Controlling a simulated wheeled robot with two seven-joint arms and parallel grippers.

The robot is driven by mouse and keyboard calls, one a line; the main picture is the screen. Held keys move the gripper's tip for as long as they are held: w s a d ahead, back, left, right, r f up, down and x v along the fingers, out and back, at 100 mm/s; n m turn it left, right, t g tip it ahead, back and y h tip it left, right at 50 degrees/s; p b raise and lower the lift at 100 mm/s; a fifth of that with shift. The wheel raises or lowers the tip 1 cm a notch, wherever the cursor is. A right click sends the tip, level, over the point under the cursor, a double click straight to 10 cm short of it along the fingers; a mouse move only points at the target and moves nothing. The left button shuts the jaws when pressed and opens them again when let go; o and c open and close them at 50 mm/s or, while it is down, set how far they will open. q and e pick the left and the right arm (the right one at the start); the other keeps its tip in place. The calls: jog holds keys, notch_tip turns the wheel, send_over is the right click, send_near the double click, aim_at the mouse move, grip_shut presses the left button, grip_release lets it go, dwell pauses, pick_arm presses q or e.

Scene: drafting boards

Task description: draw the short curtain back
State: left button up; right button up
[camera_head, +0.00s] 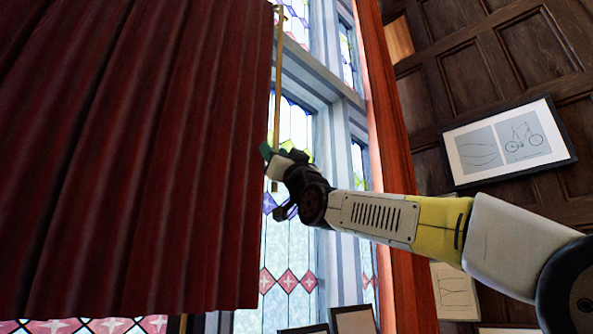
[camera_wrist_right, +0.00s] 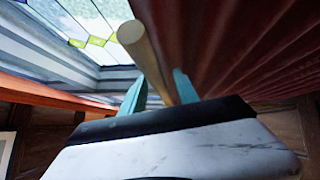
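The short curtain (camera_head: 130,150) is dark red and pleated. It fills the left of the head view, with its right edge beside the window. A slim pale rod (camera_head: 279,80) hangs along that edge. My right gripper (camera_head: 269,153) is at the rod's lower part, close to the curtain's edge. In the right wrist view the rod (camera_wrist_right: 146,56) runs between the two teal fingers (camera_wrist_right: 160,90), which are close together and appear shut on it. The curtain (camera_wrist_right: 230,45) is just right of them. My left gripper is not in view.
A stained-glass window (camera_head: 290,240) with pale frame bars shows right of the curtain. A reddish wooden post (camera_head: 388,130) stands behind my right arm. Framed pictures (camera_head: 510,143) hang on the dark panelled wall at the right. More frames (camera_head: 353,321) show at the bottom.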

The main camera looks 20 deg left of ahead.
grip_shut()
dwell(1.5)
